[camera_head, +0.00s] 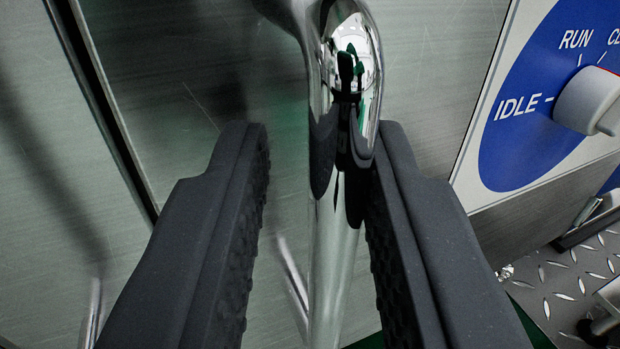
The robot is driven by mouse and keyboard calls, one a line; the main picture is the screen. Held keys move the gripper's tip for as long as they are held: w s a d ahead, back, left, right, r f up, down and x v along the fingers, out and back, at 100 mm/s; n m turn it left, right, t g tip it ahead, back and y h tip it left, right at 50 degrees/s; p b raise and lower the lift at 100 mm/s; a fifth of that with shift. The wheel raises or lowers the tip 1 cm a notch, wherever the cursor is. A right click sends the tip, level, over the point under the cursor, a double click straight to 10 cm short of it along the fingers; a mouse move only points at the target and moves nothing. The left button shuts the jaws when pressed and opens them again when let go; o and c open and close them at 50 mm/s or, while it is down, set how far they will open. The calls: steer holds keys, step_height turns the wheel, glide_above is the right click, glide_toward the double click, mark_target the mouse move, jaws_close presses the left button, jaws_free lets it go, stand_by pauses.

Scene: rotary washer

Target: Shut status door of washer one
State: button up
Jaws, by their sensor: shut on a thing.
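A chrome bar handle (345,80) stands in front of a brushed metal panel, with a rounded bend at its top. The panel (215,80) looks like the washer's door; whether it stands ajar I cannot tell. My gripper (318,140) has its two dark ridged fingers on either side of the handle and is shut on it. The handle lies against the right finger; a gap seems to show beside the left finger. The lower part of the handle runs down between the fingers.
A blue round dial plate (515,150) marked IDLE and RUN, with a grey knob (588,100), is at the right. Below it is a diamond-plate metal surface (560,290). A dark slanting seam (105,110) divides the metal panels at the left.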

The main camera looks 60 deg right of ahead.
steer(key=p+v, duration=0.2)
steer(key=v, duration=0.9)
steer(key=shift+a+p, duration=0.3)
steer(key=shift+a, duration=0.1)
steer(key=shift+f, duration=0.1)
steer(key=shift+c, duration=0.4)
